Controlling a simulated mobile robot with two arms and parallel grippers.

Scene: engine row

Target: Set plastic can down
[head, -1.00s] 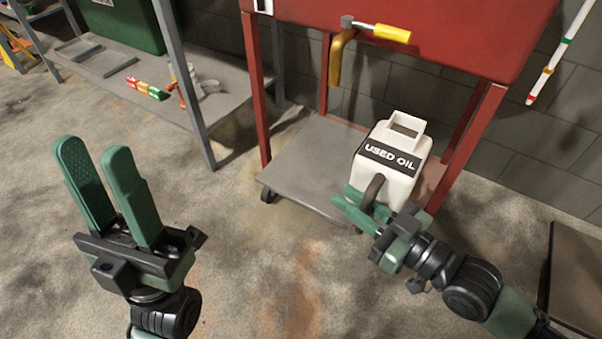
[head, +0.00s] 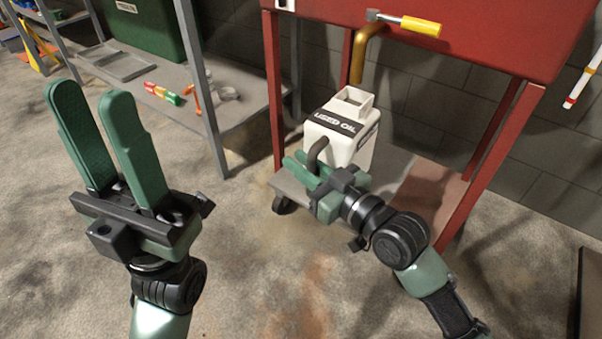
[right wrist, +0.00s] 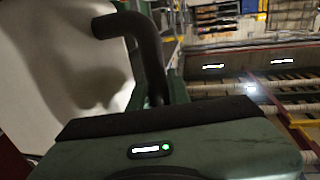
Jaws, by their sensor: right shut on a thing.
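The plastic can (head: 352,145) is white with a black "USED OIL" label and a square open top. It is upright at the left side of the lower shelf of the red stand, below the bent spout. I cannot tell whether its base touches the shelf. My right gripper (head: 308,168) is shut on the can's dark handle (head: 316,153). In the right wrist view the handle (right wrist: 150,55) runs down between the fingers, with the can's pale wall (right wrist: 60,75) at left. My left gripper (head: 95,135) is open and empty, over bare floor at the left.
The red stand (head: 480,40) has a bent spout (head: 366,55) with a yellow-handled lever (head: 420,27). Its lower shelf (head: 400,165) has bare room right of the can. A grey shelf rack (head: 150,100) with small items stands at left. Its post is near the stand.

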